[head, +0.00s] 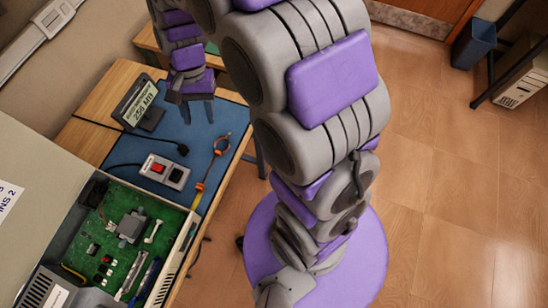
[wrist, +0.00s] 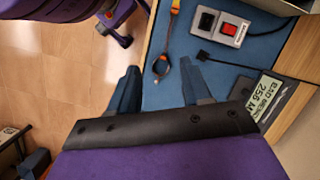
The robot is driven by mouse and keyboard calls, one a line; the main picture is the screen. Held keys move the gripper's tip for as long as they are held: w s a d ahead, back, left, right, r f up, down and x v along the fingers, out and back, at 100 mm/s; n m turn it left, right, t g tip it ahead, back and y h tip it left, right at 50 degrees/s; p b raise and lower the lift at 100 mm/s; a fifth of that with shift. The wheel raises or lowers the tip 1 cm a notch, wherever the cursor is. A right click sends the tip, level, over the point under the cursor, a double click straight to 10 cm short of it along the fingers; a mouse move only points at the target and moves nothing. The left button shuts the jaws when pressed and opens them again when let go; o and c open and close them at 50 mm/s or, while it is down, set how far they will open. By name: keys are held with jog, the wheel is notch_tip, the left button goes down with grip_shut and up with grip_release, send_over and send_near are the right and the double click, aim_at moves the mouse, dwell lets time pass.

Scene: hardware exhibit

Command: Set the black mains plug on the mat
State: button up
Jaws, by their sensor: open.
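The black mains plug (head: 183,149) appears to lie on the blue mat (head: 207,122), with its cable running left. In the wrist view the plug (wrist: 202,56) shows against the blue mat (wrist: 175,68), just beyond the tip of my right-hand finger, outside the jaws. My gripper (head: 197,116) is over the far part of the mat, fingers pointing down, apart from the plug. In the wrist view my gripper (wrist: 160,70) is open, with nothing between its fingers.
A grey switch box with a red switch (head: 164,171) and an orange-strapped lead (head: 215,150) lie on the mat. A "256 MB" sign (head: 140,103) stands left of the plug. An opened case with a green board (head: 120,240) is nearer.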

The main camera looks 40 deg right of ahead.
jog(key=s+d+r+n, duration=0.2)
jog(key=s, duration=0.5)
jog(key=s+d+r+n+h, duration=0.1)
jog(key=s+d+n, duration=0.1)
jog(key=s, duration=0.6)
jog(key=s+d+r+n+h, duration=0.1)
jog(key=s+d+r+n, duration=0.1)
jog(key=s, duration=0.6)
jog(key=shift+r+t, duration=0.3)
jog(key=shift+r, duration=0.05)
jog(key=shift+d, duration=0.25)
jog(key=shift+a, duration=0.35)
jog(key=shift+c, duration=0.5)
